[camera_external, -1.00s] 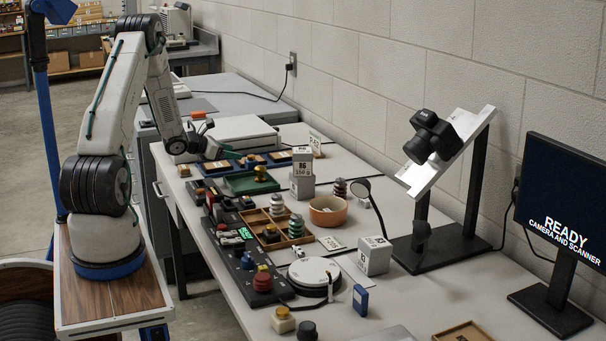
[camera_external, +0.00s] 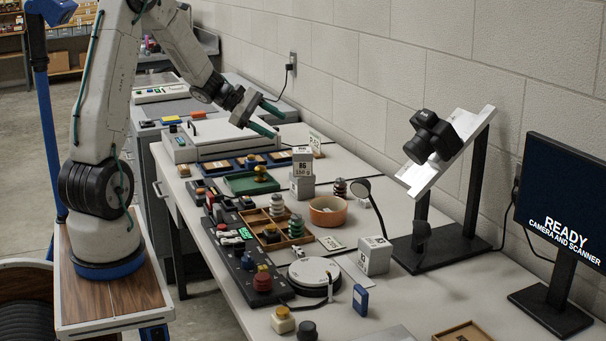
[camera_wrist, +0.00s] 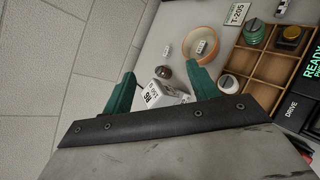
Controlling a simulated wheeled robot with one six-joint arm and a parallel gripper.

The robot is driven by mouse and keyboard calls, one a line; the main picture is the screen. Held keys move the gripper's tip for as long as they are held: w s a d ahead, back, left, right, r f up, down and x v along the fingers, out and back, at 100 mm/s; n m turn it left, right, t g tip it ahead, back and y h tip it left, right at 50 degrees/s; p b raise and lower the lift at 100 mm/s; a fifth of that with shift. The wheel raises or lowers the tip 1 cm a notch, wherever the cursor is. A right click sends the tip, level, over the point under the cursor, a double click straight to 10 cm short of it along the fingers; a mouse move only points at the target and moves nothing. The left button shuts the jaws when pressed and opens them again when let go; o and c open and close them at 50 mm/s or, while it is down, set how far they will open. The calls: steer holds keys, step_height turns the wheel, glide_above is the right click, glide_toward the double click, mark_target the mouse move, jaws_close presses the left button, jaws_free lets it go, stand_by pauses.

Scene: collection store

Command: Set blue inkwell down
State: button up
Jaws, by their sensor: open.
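My gripper (camera_external: 281,126) is raised above the back part of the bench, its two teal fingers spread apart with nothing between them. In the external view that block (camera_external: 302,163) sits on another pale block. I cannot pick out the blue inkwell with certainty in either view.
A terracotta bowl (camera_external: 328,210), a wooden divided tray (camera_external: 258,226) and a green tray (camera_external: 251,184) crowd the bench. A camera stand (camera_external: 444,248) and a monitor (camera_external: 562,215) stand to the right. A wall runs behind. Some bare bench lies right of the round white dish (camera_external: 314,271).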

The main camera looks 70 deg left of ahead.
steer(key=s+d+r+m+g, duration=0.4)
steer(key=s+d+m, duration=0.2)
steer(key=d, duration=0.5)
steer(key=s+d+r+m+g, duration=0.3)
steer(key=s+d+m, duration=0.3)
steer(key=d, duration=0.5)
steer(key=s+d+m+g+y, duration=0.2)
steer(key=s+m+y, duration=0.4)
steer(key=s+m, duration=0.5)
steer(key=s+d, duration=0.1)
steer(key=s, duration=0.7)
steer(key=shift+r, duration=0.15)
